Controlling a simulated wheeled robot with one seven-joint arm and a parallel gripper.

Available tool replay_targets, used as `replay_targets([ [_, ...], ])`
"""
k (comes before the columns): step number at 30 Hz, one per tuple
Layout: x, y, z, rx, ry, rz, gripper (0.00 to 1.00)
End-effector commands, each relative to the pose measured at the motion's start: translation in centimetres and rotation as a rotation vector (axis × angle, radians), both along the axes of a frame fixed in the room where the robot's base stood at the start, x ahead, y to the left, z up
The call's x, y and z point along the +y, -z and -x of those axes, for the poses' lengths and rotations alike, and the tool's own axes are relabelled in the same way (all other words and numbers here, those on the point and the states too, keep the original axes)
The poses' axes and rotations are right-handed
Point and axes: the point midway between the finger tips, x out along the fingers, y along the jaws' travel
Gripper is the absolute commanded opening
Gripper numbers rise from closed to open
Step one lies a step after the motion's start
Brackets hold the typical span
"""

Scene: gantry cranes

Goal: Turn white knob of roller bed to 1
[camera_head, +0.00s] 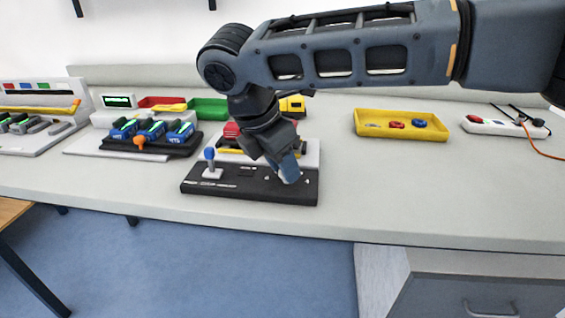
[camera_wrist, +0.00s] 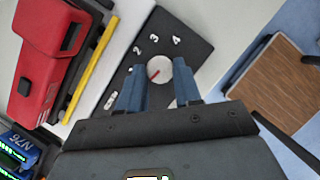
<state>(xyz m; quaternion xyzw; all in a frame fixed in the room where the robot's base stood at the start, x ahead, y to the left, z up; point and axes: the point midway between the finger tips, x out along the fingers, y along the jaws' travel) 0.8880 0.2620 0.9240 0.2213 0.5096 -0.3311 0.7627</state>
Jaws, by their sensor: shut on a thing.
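The white knob (camera_wrist: 163,64) is a round dial with a red pointer mark, set on a black panel (camera_wrist: 188,28) printed with white numerals. In the wrist view 2, 3 and 4 can be read around it; I cannot make out a 1, and the exact reading of the pointer is unclear. My gripper (camera_wrist: 157,80) is shut on the knob, one blue finger on each side. In the head view the black panel (camera_head: 235,186) lies near the front table edge, and my gripper (camera_head: 287,170) reaches down to its right part, hiding the knob.
A blue-topped joystick (camera_head: 211,162) stands at the panel's left end. A red block (camera_wrist: 47,50) and a yellow bar (camera_wrist: 90,70) are behind the panel. Blue units (camera_head: 150,131) stand left, a yellow tray (camera_head: 400,125) right. The table between panel and tray is clear.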

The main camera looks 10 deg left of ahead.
Motion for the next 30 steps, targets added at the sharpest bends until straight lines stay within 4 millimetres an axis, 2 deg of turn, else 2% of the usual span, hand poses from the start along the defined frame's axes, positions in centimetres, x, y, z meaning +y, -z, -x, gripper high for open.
replay_targets([
  [1, 0.00, 0.00, 0.01, 0.000, 0.000, 0.000, 0.17],
  [6, 0.01, 0.00, 0.02, 0.001, 0.000, 0.001, 0.03],
  [17, 0.11, -0.29, 0.05, 0.005, 0.083, 0.000, 0.03],
  [30, 0.25, -0.34, -0.15, 0.008, 0.416, 0.002, 0.03],
])
